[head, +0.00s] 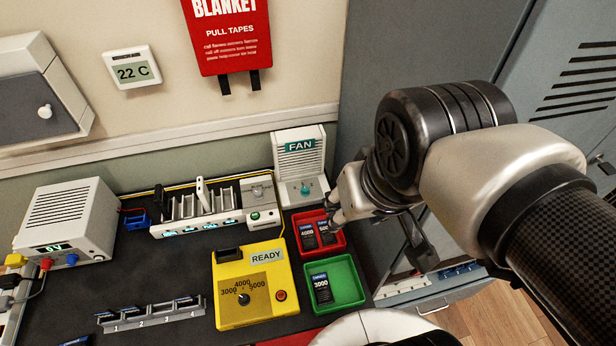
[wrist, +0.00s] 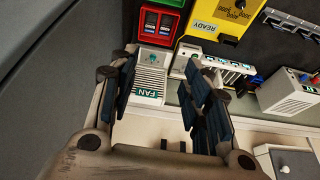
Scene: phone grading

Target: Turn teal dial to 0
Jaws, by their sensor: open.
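The teal dial (head: 305,188) is a small knob on the base of the white fan unit (head: 299,152) by the wall. Its pointer reading is too small to tell. In the wrist view the teal dial (wrist: 152,58) shows between my fingers in the picture, with the fan unit (wrist: 148,82) below it. My gripper (head: 376,218) is open and empty, to the right of the fan unit and dial in the head view. The fingers (wrist: 158,72) are spread wide in the wrist view, and no contact with the dial is visible.
A red tray (head: 343,247) and a green tray (head: 362,297) hold dark phone-like pieces. The yellow READY box (head: 228,318), a slotted rack (head: 166,231) and a white power supply (head: 70,215) stand left. A grey cabinet (head: 385,60) is behind my arm.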

